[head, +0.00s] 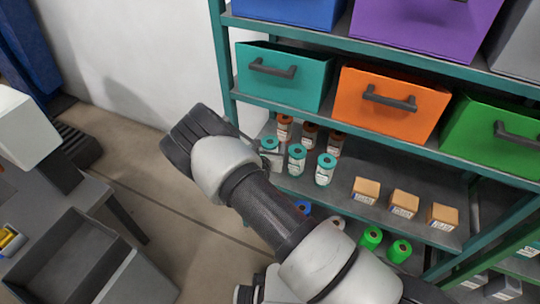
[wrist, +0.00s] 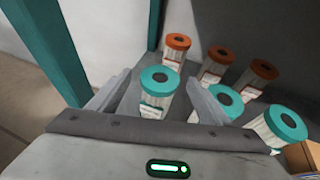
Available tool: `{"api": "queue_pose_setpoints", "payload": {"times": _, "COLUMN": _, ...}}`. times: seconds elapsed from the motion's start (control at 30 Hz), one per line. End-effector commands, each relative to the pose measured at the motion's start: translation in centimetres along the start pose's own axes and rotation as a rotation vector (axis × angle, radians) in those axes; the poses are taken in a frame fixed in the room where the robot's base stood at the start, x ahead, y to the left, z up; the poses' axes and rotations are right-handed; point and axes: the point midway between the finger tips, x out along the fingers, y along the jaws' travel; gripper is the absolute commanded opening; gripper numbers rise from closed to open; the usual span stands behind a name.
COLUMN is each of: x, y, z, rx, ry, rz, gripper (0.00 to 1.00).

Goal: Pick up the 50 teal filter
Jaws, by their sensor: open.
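Three white filters with teal tops stand upright on a shelf. In the wrist view the left teal filter (wrist: 158,92) shows between the fingers of my gripper (wrist: 157,78), which is open. A second teal filter (wrist: 228,100) is just beyond the right finger, and a third teal filter (wrist: 281,125) is farther right. The head view also shows the left one (head: 269,145), the middle one (head: 297,158) and the right one (head: 325,169). I cannot read a number 50 on any label. My gripper is partly hidden by my arm in the head view.
A row of orange and brown-topped filters (wrist: 176,44) stands behind the teal ones. Cardboard boxes (head: 404,203) sit to the right on the same shelf. A teal shelf post (wrist: 48,45) is close at the left. Teal (head: 285,75) and orange (head: 388,104) bins are above.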

Motion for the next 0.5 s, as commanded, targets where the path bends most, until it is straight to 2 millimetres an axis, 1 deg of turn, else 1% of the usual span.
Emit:
{"api": "queue_pose_setpoints", "payload": {"times": 0.03, "x": 0.8, "y": 0.0, "z": -0.3, "rx": 0.0, "ry": 0.0, "rz": 0.0, "gripper": 0.72}}
{"api": "queue_pose_setpoints", "payload": {"times": 0.1, "x": 1.6, "y": 0.1, "z": -0.1, "rx": 0.0, "ry": -0.001, "rz": 0.001, "gripper": 0.72}}
{"api": "queue_pose_setpoints", "payload": {"times": 0.27, "x": 2.5, "y": 0.0, "z": -0.2, "rx": 0.0, "ry": 0.0, "rz": 0.0, "gripper": 0.72}}
{"api": "queue_pose_setpoints", "payload": {"times": 0.33, "x": 3.2, "y": 0.0, "z": -0.5, "rx": -0.001, "ry": 0.001, "rz": 0.0, "gripper": 0.72}}
{"api": "queue_pose_setpoints", "payload": {"times": 0.47, "x": 5.3, "y": -0.1, "z": -0.9, "rx": -0.001, "ry": 0.0, "rz": 0.0, "gripper": 0.72}}
{"api": "queue_pose_setpoints", "payload": {"times": 0.5, "x": 5.9, "y": -0.1, "z": -0.7, "rx": -0.001, "ry": -0.001, "rz": 0.0, "gripper": 0.72}}
